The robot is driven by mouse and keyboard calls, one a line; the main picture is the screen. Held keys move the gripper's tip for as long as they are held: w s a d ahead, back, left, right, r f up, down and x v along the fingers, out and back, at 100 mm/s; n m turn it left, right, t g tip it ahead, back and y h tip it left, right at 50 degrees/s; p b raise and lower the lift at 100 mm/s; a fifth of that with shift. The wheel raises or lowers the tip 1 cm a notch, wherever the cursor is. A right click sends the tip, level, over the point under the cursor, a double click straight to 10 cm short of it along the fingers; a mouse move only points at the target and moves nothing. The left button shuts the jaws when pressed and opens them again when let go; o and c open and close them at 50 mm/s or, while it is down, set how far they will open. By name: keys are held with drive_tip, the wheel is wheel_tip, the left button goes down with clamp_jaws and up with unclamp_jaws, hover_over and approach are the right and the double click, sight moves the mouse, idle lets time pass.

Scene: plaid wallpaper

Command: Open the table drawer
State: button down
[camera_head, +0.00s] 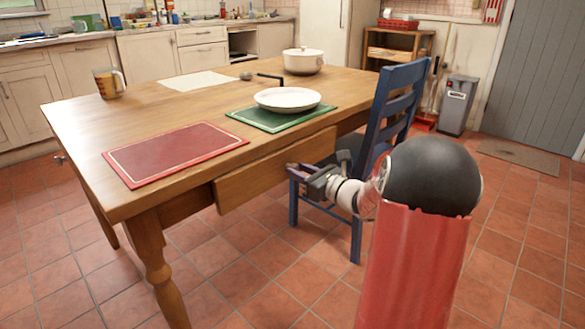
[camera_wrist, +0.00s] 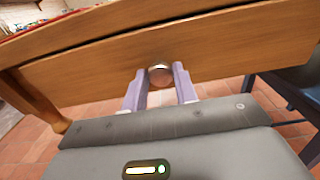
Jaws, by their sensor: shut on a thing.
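The wooden table (camera_head: 150,96) has a plain wooden drawer front (camera_head: 255,177) under its near long edge. In the head view the front looks slightly proud of the table side, but no drawer inside shows. It also fills the upper part of the wrist view (camera_wrist: 235,60). A round metal knob (camera_wrist: 160,74) sits on it, between the purple-grey fingers of my gripper (camera_wrist: 159,82). The fingers are shut on the knob, one on each side. In the head view my gripper (camera_head: 296,168) is at the drawer's right part and hides the knob.
A blue chair (camera_head: 393,105) stands close to the right of my gripper. On the table are a red mat (camera_head: 175,153), a green mat (camera_head: 258,122) with a white plate (camera_head: 287,99), a pot (camera_head: 303,61) and a cup (camera_head: 109,84). Tiled floor in front is clear.

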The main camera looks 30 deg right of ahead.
drive_tip(key=p+v, duration=0.1)
drive_tip(key=v, duration=1.9)
drive_tip(key=shift+s, duration=0.35)
drive_tip(key=shift+d+r, duration=0.1)
drive_tip(key=c, duration=1.1)
unclamp_jaws()
drive_tip(key=v, duration=0.8)
